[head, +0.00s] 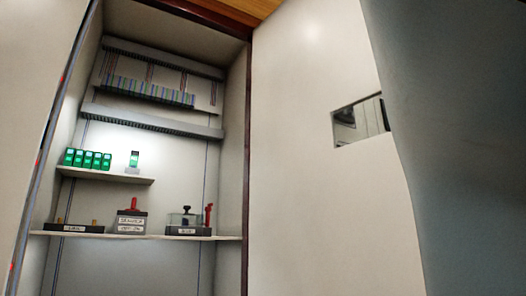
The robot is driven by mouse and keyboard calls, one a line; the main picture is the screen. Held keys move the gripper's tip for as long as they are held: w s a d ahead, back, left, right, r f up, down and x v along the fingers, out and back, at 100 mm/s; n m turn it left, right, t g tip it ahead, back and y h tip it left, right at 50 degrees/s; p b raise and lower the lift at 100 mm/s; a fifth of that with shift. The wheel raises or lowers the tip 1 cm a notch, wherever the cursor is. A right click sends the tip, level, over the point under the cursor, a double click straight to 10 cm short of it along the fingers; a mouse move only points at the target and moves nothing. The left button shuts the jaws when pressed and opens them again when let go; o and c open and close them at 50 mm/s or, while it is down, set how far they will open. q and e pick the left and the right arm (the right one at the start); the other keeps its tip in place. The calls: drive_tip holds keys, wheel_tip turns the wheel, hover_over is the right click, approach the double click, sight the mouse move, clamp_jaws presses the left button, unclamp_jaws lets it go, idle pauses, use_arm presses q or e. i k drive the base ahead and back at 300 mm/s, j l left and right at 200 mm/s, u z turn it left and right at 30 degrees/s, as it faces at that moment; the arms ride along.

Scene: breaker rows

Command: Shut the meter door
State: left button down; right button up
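A tall, pale panel (300,150) stands at the right edge of the cabinet opening and looks like an open door. It has a small rectangular window (360,120), which fits a meter door, but no label on it can be read. The cabinet (175,60) stands open and its inside shows. Neither gripper is in view. A large dark grey shape, probably part of my arm, covers the right side of the picture and hides the panel's far edge.
Inside, an upper shelf (105,175) holds several green-lit modules (88,159). A lower shelf (140,236) carries a labelled box with a red handle (131,220) and a clear-topped unit (184,220). Another pale panel (35,90) stands at the left.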

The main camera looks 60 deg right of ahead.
sight(325, 219)
drive_tip(key=k+l, duration=0.15)
drive_tip(key=l, duration=0.2)
drive_tip(key=k+l+z, duration=0.15)
drive_tip(key=l, duration=0.2)
drive_tip(key=k+l, duration=0.15)
drive_tip(key=l, duration=0.2)
drive_tip(key=k+l+z, duration=0.15)
drive_tip(key=l, duration=0.2)
drive_tip(key=k+l, duration=0.15)
drive_tip(key=l, duration=0.2)
drive_tip(key=k+l+z, duration=0.15)
drive_tip(key=l, duration=0.6)
drive_tip(key=j, duration=0.45)
drive_tip(key=i, duration=0.05)
